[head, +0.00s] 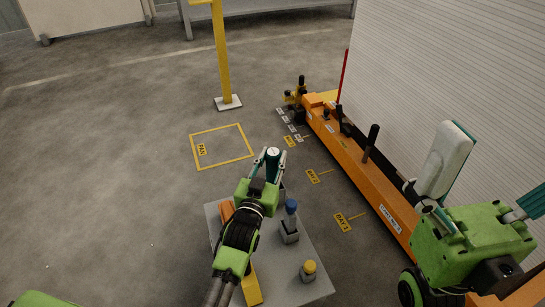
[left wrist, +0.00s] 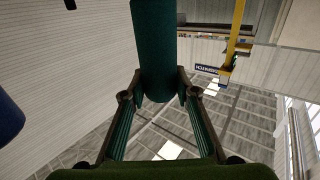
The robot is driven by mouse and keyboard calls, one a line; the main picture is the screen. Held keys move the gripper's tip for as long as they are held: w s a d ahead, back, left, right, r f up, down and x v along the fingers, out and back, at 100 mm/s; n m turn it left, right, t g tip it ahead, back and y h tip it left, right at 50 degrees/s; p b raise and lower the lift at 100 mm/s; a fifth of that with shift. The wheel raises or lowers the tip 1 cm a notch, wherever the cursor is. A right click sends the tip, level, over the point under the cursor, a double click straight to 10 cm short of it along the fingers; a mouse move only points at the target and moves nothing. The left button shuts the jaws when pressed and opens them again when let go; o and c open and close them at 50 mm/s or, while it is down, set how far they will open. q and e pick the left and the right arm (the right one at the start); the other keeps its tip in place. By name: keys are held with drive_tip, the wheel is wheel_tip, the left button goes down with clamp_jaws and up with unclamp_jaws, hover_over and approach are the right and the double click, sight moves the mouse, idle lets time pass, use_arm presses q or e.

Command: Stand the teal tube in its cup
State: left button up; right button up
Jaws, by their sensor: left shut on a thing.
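The teal tube (head: 273,155) is in my left gripper (head: 271,162) near the far end of the grey stand (head: 312,255). In the left wrist view the teal tube (left wrist: 156,50) sits between the two fingers of the left gripper (left wrist: 159,92), which are shut on it. A grey cup shape (head: 282,191) shows just below the tube, mostly hidden by the gripper; I cannot tell whether the tube's lower end is in it. My right gripper (head: 492,170) is close to the camera at the right, with its fingers spread and nothing seen between them.
A blue tube (head: 291,206) and a yellow-topped tube (head: 309,267) stand in grey cups on the stand. An orange piece (head: 226,210) lies at its left side. A long orange beam (head: 360,165) runs along the right.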

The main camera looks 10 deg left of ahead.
use_arm(q)
drive_tip(key=shift+f, duration=0.25)
drive_tip(key=o, duration=1.3)
drive_tip(key=shift+s+f, duration=0.1)
drive_tip(key=shift+f, duration=0.05)
drive_tip(key=shift+s+a, duration=0.15)
drive_tip(key=shift+s, duration=1.7)
drive_tip(key=shift+s+a, duration=0.1)
drive_tip(key=shift+s, duration=1.75)
drive_tip(key=shift+r, duration=0.2)
